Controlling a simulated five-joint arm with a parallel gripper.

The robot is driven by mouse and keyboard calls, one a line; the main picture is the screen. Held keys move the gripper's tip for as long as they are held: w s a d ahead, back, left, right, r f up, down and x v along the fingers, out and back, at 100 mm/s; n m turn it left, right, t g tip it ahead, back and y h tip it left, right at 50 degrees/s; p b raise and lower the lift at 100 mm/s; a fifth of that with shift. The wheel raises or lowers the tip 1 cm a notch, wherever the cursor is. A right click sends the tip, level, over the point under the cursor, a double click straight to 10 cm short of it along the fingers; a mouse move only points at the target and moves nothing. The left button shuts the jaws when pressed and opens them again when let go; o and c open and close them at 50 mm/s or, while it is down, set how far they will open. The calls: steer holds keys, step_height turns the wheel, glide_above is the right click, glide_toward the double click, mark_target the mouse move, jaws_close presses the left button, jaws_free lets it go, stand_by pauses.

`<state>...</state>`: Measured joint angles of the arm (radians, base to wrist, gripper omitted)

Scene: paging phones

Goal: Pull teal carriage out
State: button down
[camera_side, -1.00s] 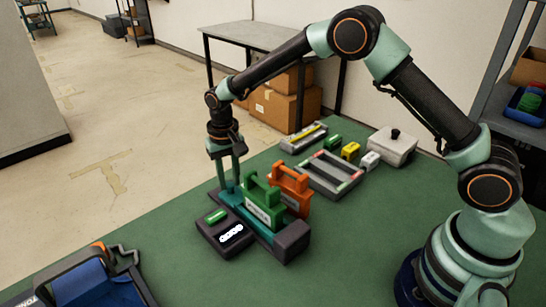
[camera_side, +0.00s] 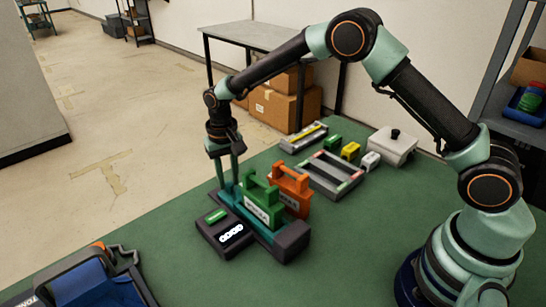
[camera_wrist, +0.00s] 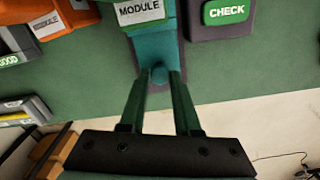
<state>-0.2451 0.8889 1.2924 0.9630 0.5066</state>
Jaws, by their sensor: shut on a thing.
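The teal carriage (camera_side: 262,232) lies in a dark rail base (camera_side: 292,240) on the green table. A green module (camera_side: 262,202) with a handle stands upright on it. In the wrist view the teal carriage (camera_wrist: 160,47) runs away from my gripper, with the green module's MODULE label (camera_wrist: 141,10) beyond. My gripper (camera_side: 229,184) points down at the carriage's far-left end. In the wrist view my gripper (camera_wrist: 159,78) is shut on a small teal post of the carriage; the fingers partly hide it.
An orange module (camera_side: 290,190) stands close behind the green one. A dark box (camera_side: 225,235) with a CHECK button (camera_wrist: 225,12) and a display sits in front. A grey tray (camera_side: 325,176), small blocks and a white lidded box (camera_side: 392,146) lie behind. A blue bin (camera_side: 95,285) is front left.

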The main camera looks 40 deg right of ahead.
steer(key=shift+w+r, duration=0.1)
steer(key=shift+w, duration=2.6)
steer(key=c, duration=0.6)
jaws_free()
steer(key=shift+r, duration=6.05)
